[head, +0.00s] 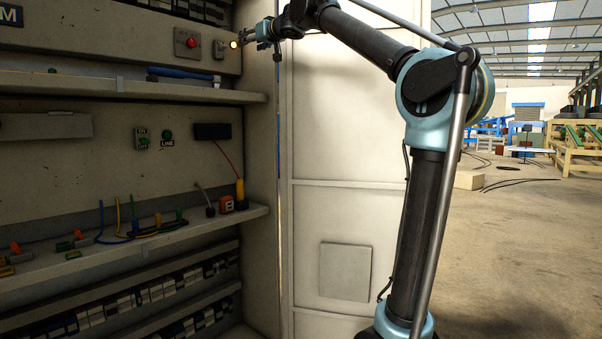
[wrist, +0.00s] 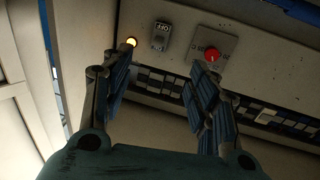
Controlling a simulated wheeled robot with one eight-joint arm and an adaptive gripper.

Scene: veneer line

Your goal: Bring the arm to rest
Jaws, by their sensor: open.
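My arm reaches up and to the left in the head view, with a bend high above the floor. My gripper (head: 247,41) is at the upper part of the grey cabinet (head: 260,180), in front of its upper panel. In the wrist view my gripper (wrist: 165,85) has its two fingers wide apart with nothing between them. I cannot tell whether a finger touches the panel.
Rows of breakers line the cabinet bottom. A light cabinet side wall (head: 340,150) stands behind my arm. Open floor (head: 530,230) lies to the right.

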